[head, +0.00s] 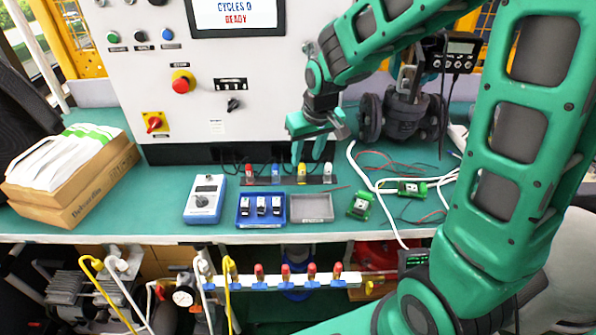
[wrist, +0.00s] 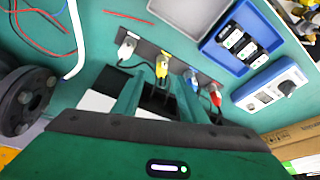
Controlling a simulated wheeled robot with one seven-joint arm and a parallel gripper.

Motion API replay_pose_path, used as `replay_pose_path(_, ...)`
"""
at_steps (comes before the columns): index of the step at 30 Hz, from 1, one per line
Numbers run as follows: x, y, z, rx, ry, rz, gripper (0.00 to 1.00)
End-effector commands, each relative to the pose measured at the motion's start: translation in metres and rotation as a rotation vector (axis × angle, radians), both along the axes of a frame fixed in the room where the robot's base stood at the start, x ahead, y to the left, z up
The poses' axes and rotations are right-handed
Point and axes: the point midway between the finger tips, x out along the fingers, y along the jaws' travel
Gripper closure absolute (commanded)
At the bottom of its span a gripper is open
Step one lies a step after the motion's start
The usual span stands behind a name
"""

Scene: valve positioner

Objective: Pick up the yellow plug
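The yellow plug (head: 301,173) stands in a dark strip on the green bench, between a blue plug (head: 275,171) and a white plug (head: 327,170); a red plug (head: 249,171) is at the left end. My gripper (head: 308,152) points down just above and behind the strip, near the yellow and white plugs. In the wrist view the yellow plug (wrist: 163,64) shows with its dark cable, beyond my gripper's two green fingers (wrist: 161,98). The fingers look apart, with no plug between them. The gripper appears not to touch the yellow plug.
A blue tray (head: 240,222) with dark modules and an empty grey tray (head: 312,219) lie in front of the strip. A blue meter (head: 204,199) is at left. White cables (head: 372,186) and a black flanged valve (head: 402,115) are at right. The control cabinet (head: 200,90) rises behind.

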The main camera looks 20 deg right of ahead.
Motion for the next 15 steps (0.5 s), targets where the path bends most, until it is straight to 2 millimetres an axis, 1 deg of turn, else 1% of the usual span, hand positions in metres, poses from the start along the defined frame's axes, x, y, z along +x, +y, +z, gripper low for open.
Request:
replay_pose_path(5,0.003,0.001,-0.011,0.0,0.003,0.0,0.62)
replay_pose_path(12,0.015,0.004,-0.039,0.0,0.003,0.0,0.62)
replay_pose_path(15,0.017,0.004,-0.048,0.0,0.002,0.0,0.62)
